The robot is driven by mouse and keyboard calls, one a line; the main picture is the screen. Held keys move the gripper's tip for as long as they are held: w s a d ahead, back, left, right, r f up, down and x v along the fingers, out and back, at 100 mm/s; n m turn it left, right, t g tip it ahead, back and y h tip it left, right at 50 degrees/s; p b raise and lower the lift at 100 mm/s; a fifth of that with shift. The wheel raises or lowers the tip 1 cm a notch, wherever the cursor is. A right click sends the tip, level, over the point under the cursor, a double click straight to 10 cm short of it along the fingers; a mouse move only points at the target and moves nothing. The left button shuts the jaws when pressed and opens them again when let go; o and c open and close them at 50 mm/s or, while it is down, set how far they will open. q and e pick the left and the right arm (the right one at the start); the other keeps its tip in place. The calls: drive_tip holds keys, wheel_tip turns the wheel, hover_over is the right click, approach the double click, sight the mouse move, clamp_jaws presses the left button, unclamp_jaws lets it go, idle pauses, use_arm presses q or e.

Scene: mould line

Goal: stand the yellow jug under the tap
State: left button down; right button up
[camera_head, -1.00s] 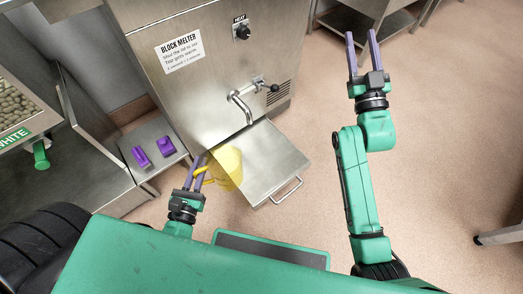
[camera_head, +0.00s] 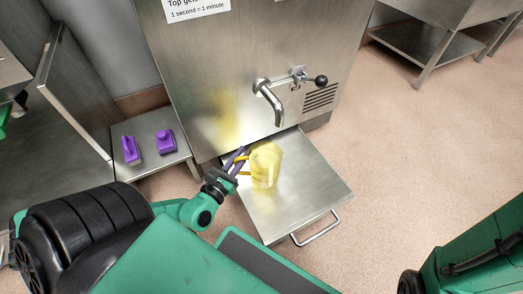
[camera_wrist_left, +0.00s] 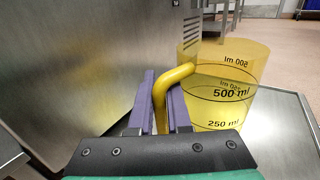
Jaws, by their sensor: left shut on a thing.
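The yellow jug (camera_head: 265,166) is see-through and upright, over the steel drawer tray (camera_head: 315,185) below the tap (camera_head: 270,102). It is a little left of and in front of the spout. Whether its base touches the tray I cannot tell. My left gripper (camera_head: 236,161) is shut on the jug's handle, at the jug's left side. In the left wrist view the yellow handle (camera_wrist_left: 174,78) runs between the purple fingers, and the jug (camera_wrist_left: 225,85) shows its 500 ml and 250 ml marks. My right gripper is out of view.
The steel melter body (camera_head: 210,70) stands behind the tray. The tray has a handle bar (camera_head: 315,228) at its front. Two purple blocks (camera_head: 131,150) (camera_head: 166,142) sit on a low shelf at left.

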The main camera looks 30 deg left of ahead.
sight(264, 158)
use_arm(q)
drive_tip(key=w+f+b, duration=0.1)
drive_tip(key=w+b, duration=0.1)
drive_tip(key=w, duration=0.1)
drive_tip(key=w+f+b, duration=0.1)
drive_tip(key=w+b, duration=0.1)
drive_tip(key=w, duration=0.1)
drive_tip(key=w+f+b, duration=0.2)
drive_tip(key=w, duration=0.1)
drive_tip(key=shift+a, duration=0.25)
drive_tip(key=shift+r, duration=0.25)
drive_tip(key=shift+f, duration=0.15)
drive_tip(key=c, duration=0.9)
unclamp_jaws()
